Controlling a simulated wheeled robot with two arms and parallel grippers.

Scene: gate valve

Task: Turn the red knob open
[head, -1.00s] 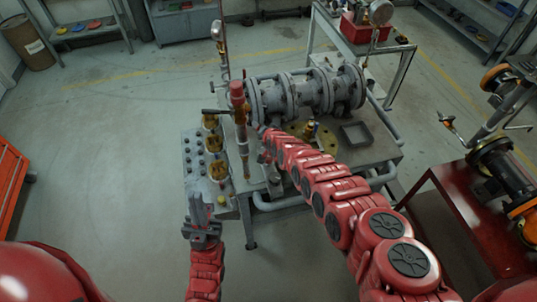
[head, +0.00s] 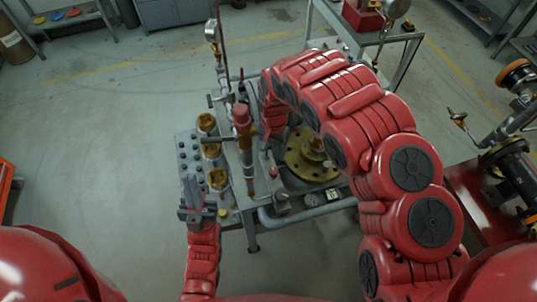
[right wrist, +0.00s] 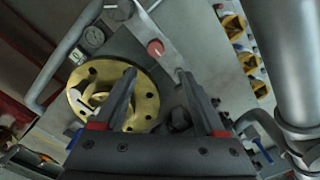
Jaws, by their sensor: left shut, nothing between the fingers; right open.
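A small red round knob (right wrist: 155,48) sits on a light grey bar in the right wrist view, just beyond the gap between my right fingertips and apart from them. What looks like the same knob (head: 273,171) shows in the head view, left of the brass flange (head: 310,165). My right gripper (right wrist: 156,72) is open and empty, pointing down at the bench; its own arm mostly hides it in the head view.
A red-topped vertical pipe (head: 241,118) stands close left of my right gripper. Brass cups (head: 211,151) line the bench's left side. A gauge (right wrist: 93,37) and a thick grey pipe (right wrist: 288,60) flank the knob in the right wrist view.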

